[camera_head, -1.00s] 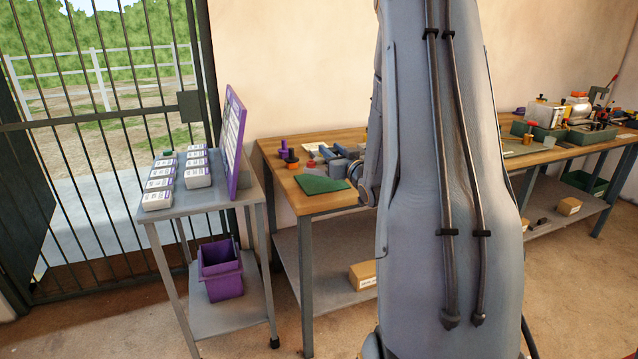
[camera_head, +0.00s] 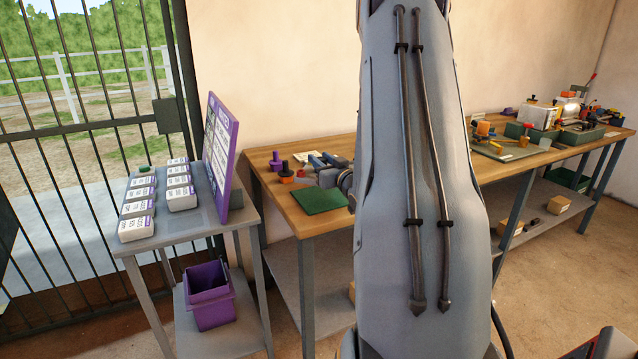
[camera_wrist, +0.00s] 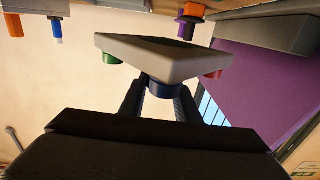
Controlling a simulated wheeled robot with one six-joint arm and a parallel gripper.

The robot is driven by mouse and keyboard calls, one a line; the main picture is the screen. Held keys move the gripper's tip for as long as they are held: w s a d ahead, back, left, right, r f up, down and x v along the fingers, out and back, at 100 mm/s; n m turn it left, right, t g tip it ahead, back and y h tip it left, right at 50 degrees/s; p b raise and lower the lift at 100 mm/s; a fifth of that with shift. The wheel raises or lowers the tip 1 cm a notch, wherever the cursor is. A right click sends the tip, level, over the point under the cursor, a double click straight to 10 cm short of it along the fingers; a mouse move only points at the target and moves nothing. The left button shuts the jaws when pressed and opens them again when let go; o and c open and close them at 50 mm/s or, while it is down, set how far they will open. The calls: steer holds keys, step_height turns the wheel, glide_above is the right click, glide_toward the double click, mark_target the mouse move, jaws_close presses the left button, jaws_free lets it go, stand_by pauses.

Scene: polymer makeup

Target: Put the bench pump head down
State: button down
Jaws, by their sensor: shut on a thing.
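In the wrist view, a pale grey block (camera_wrist: 150,58) with a blue round part below and green and red round parts at its sides is at my gripper; I take it to be the bench pump head. My gripper (camera_wrist: 162,92) is shut on its blue part. The block looks tilted in this view, apart from the orange and purple pegs above it in the picture. In the head view my arm covers the middle, and I cannot make out the held block clearly.
A wooden bench (camera_head: 275,205) carries a green mat (camera_head: 320,200) and small coloured parts. A grey cart (camera_head: 195,225) at left holds several labelled white boxes and a purple panel (camera_head: 220,150). A purple bin (camera_head: 208,297) sits on its lower shelf. A green tray (camera_head: 570,138) stands far right.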

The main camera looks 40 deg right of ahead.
steer(key=shift+f+p, duration=0.4)
steer(key=shift+f, duration=2.85)
steer(key=shift+f, duration=0.2)
steer(key=c, duration=1.3)
jaws_free()
steer(key=shift+c, duration=0.2)
steer(key=shift+s+r, duration=0.1)
steer(key=shift+r, duration=0.1)
steer(key=b+v, duration=0.2)
steer(key=v, duration=1)
steer(key=shift+f, duration=0.1)
